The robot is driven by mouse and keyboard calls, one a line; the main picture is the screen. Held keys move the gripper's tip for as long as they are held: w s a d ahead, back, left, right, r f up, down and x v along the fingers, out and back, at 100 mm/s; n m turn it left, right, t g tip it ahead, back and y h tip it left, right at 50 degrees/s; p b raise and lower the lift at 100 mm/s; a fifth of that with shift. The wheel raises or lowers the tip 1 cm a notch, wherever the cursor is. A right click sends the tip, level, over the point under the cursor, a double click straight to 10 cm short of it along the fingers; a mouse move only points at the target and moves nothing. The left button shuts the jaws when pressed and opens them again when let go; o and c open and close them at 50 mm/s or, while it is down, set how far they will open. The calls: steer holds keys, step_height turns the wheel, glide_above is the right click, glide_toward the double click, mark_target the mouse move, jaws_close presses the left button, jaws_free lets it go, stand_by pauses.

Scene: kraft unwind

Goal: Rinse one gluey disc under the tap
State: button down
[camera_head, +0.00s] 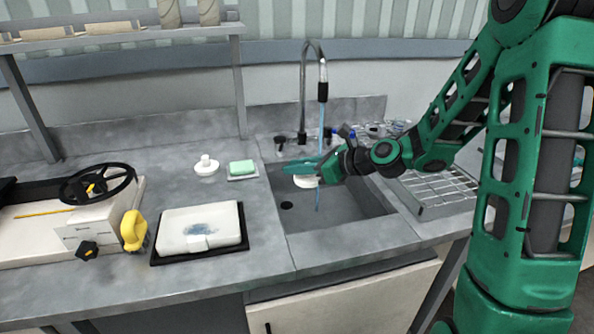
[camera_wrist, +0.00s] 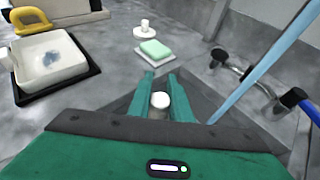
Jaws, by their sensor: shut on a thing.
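My gripper (camera_head: 300,172) is over the sink (camera_head: 340,212), shut on a small whitish disc (camera_head: 305,182). In the wrist view the disc (camera_wrist: 160,101) shows between the two green fingers (camera_wrist: 160,85). The tap (camera_head: 303,95) arches over the sink, and a blue stream of water (camera_head: 321,130) falls from it. The stream passes close to the gripper in the head view; in the wrist view the water (camera_wrist: 262,65) runs to the right of the fingers, apart from the disc. I cannot tell whether any glue is on the disc.
A green soap on a dish (camera_head: 242,169) and a white knobbed piece (camera_head: 206,165) stand left of the sink. A white block-like tray with a blue smear (camera_head: 200,228) sits on a black mat. A wire rack (camera_head: 440,188) is at the right.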

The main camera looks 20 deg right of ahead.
steer(key=w+d+f, duration=0.1)
steer(key=w+d, duration=0.2)
steer(key=w, duration=0.4)
steer(key=shift+w+d+f, duration=0.15)
steer(key=shift+f, duration=0.15)
steer(key=shift+d, duration=0.2)
stand_by(0.6)
steer(key=shift+s+d, duration=0.25)
steer(key=shift+d, duration=0.1)
steer(key=shift+a, duration=0.15)
steer(key=shift+w+a, duration=0.25)
steer(key=shift+a, duration=0.15)
steer(key=shift+d, duration=0.1)
stand_by(0.4)
steer(key=shift+s+d, duration=0.25)
steer(key=shift+d, duration=0.2)
